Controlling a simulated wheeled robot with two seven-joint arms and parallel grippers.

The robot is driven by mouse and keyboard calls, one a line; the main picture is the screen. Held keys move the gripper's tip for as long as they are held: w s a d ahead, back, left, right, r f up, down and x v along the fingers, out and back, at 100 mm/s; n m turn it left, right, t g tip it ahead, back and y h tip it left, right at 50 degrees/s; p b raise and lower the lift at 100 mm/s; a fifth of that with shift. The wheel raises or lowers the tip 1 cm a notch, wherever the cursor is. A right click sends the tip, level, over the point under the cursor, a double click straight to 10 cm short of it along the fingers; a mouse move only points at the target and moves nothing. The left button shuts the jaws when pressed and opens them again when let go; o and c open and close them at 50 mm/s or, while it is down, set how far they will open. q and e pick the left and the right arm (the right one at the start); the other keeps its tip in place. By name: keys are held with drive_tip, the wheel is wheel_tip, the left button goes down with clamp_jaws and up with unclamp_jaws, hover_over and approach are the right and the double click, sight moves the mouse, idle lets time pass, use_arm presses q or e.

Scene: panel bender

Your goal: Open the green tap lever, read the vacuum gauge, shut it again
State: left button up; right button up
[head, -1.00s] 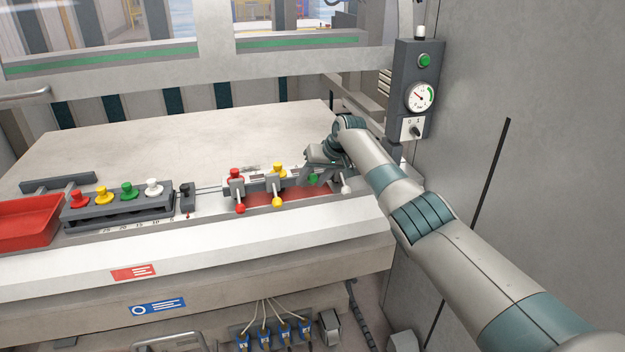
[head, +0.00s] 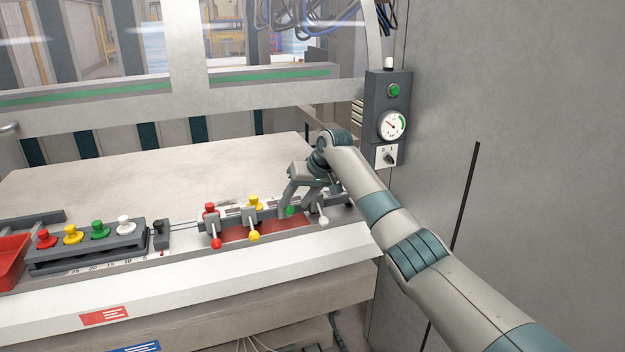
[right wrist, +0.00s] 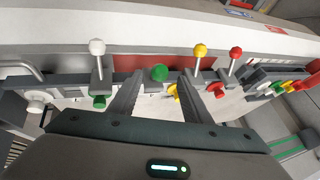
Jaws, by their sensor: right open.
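The green tap lever's ball (right wrist: 159,72) shows in the right wrist view between the two fingers, with no clear contact on either side. Its rod is foreshortened or hidden. In the head view only a bit of green (head: 290,210) shows under my right gripper (head: 302,203). That gripper is open, with its fingers down around the lever; it also shows in the right wrist view (right wrist: 161,80). The vacuum gauge (head: 392,125) is on the grey post at right; its needle points to the upper left, outside the green sector. My left gripper is not in view.
The white lever (head: 323,222) stands close on one side of the gripper, the yellow lever (head: 254,235) and red lever (head: 216,243) on the other. A rack of coloured knobs (head: 85,245) and a red tray (head: 10,262) are at left. The bed behind is clear.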

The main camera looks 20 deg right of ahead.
drive_tip(key=b+v, duration=0.3)
drive_tip(key=v, duration=0.8)
drive_tip(key=shift+r, duration=0.15)
idle(1.8)
